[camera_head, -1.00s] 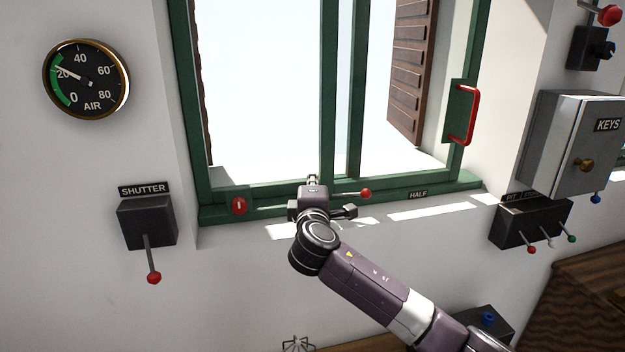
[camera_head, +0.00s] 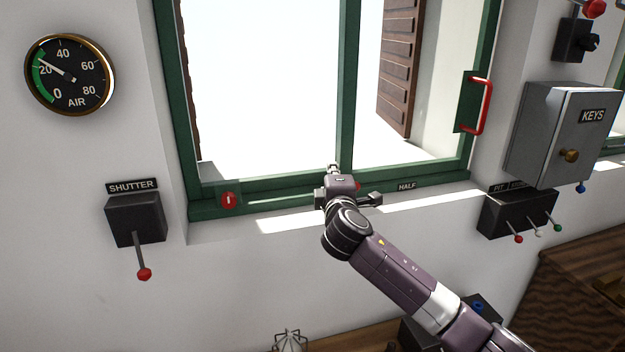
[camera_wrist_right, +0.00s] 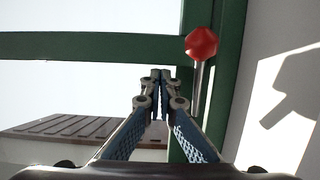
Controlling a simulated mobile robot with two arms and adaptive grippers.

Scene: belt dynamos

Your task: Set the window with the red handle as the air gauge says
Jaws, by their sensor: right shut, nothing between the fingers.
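The window has a green frame (camera_head: 180,110). A red handle (camera_head: 487,105) is mounted on the right side of it, on a green plate. The round air gauge (camera_head: 70,75) hangs at the upper left; its needle points just above 20, near the upper end of the green band. My right gripper (camera_head: 335,169) is shut and empty, low at the window's middle upright; I cannot tell whether it touches. In the wrist view its closed fingers (camera_wrist_right: 160,78) are beside a red knob (camera_wrist_right: 201,43) on a rod. My left gripper is out of view.
A HALF label (camera_head: 407,187) is on the lower frame, and a red marker (camera_head: 229,200) is at its left. A shutter lever box (camera_head: 136,218) is on the left wall. A grey key box (camera_head: 562,135) and a switch box (camera_head: 518,212) stand right.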

